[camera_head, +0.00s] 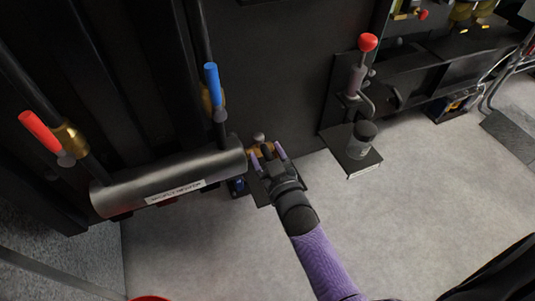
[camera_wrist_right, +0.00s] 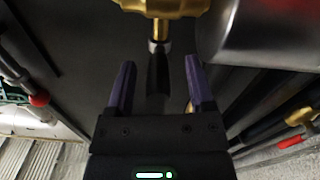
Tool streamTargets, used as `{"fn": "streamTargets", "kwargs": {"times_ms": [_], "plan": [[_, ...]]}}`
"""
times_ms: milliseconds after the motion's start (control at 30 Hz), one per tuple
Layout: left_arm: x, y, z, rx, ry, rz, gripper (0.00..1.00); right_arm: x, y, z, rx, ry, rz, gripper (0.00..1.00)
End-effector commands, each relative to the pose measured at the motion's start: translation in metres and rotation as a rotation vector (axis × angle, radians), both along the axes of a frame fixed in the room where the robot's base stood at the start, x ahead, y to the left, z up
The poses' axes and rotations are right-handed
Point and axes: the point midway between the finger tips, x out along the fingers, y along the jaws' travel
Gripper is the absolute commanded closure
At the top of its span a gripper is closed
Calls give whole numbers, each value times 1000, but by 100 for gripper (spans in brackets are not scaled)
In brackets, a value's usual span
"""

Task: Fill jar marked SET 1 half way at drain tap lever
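A brass tap (camera_head: 262,150) sits at the right end of a grey metal cylinder in the head view. In the right wrist view the brass body (camera_wrist_right: 165,6) is at the top, with a dark lever or stem (camera_wrist_right: 158,72) pointing down from it. My right gripper (camera_head: 267,153) is at this tap. Its purple fingers (camera_wrist_right: 158,85) are open on either side of the dark piece, with gaps visible on both sides. A clear jar with a dark top (camera_head: 361,140) stands on a small shelf to the right; I cannot read any SET 1 mark. My left gripper is not in view.
The grey cylinder (camera_head: 165,186) carries a white label and has a red-handled valve (camera_head: 40,132) and a blue-handled valve (camera_head: 212,85) above it. A red-knobbed hand pump (camera_head: 367,43) stands above the jar's shelf (camera_head: 352,172).

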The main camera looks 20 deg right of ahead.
Motion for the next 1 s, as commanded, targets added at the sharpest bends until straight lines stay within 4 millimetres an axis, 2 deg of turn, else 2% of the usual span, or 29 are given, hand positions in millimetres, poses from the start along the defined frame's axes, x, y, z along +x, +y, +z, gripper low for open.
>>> {"fn": "streamTargets", "kwargs": {"times_ms": [133, 233, 500, 600, 733, 1000], "plan": [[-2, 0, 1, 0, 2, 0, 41, -1, 0, 1, 0, -1, 0, 31], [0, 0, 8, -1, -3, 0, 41, -13, 1, 3, 1, 0, 0, 31], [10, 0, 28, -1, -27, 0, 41, -74, 4, 3, 1, 2, 0, 31], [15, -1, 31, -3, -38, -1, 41, -89, 5, 2, 1, 1, 0, 31], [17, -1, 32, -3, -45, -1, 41, -98, 5, 1, 0, 0, 0, 31], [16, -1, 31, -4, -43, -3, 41, -99, 5, 0, 0, 0, 0, 31]]}}
